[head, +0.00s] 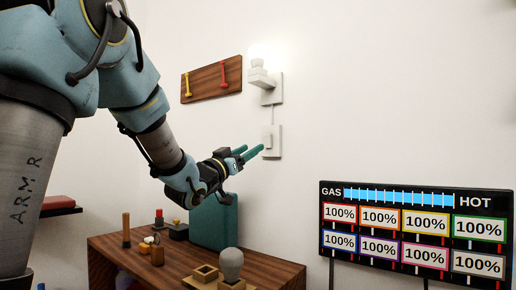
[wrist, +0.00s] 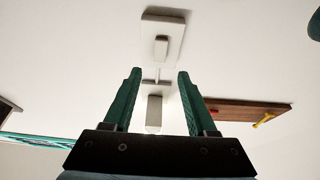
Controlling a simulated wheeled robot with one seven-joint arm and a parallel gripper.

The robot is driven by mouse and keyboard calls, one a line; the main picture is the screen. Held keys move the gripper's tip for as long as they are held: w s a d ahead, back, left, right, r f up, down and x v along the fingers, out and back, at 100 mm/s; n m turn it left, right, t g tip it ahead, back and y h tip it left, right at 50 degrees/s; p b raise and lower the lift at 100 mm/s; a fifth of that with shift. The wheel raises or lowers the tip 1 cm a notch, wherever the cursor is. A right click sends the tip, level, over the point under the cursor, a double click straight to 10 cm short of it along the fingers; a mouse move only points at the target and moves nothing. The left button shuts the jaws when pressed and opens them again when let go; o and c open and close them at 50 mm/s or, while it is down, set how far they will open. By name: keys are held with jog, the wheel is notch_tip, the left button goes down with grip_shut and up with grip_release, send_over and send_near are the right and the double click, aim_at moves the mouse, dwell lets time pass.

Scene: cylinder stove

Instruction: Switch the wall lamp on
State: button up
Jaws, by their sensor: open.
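The wall lamp (head: 262,78) is a pale bracket with a bulb (head: 257,62) on top. The bulb looks bright white, with a glow on the wall around it. Below it, joined by a thin cord, is the white switch plate (head: 275,140) with a raised rocker. My gripper (head: 253,149) is open and empty, its teal fingers pointing at the switch from the left. Contact cannot be told. In the wrist view the switch plate (wrist: 170,27) and its rocker (wrist: 160,48) lie beyond the fingertips, and the lamp bracket (wrist: 154,112) shows between the fingers.
A wooden wall board (head: 210,81) with yellow and red hooks hangs left of the lamp. A wooden table (head: 190,262) below holds several small objects and a teal box (head: 213,222). A black gauge panel (head: 415,190) stands at the right. The wall right of the switch is clear.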

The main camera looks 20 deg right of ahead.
jog(key=v, duration=0.3)
jog(key=shift+s+a+f, duration=0.1)
jog(key=shift+s+a, duration=0.05)
jog(key=shift+a, duration=0.05)
jog(key=w+a+f+n+y, duration=0.35)
jog(key=a+f+y, duration=0.35)
jog(key=a+f, duration=0.35)
jog(key=w+a+f+n+y, duration=0.2)
jog(key=a+f+n+y, duration=0.2)
jog(key=a+f+y, duration=0.6)
jog(key=s+a+f+n+g+y, duration=0.1)
jog(key=s+a+f+n+g, duration=0.1)
jog(key=s+a+f+g, duration=0.55)
jog(key=s+a+f+n+g+y, duration=0.15)
jog(key=s+a+f, duration=0.25)
jog(key=s+f, duration=0.65)
notch_tip(320, 180, up, 22)
jog(key=s+p, duration=0.1)
jog(key=p, duration=1.8)
jog(key=shift+a+p, duration=0.25)
jog(key=shift+p, duration=0.15)
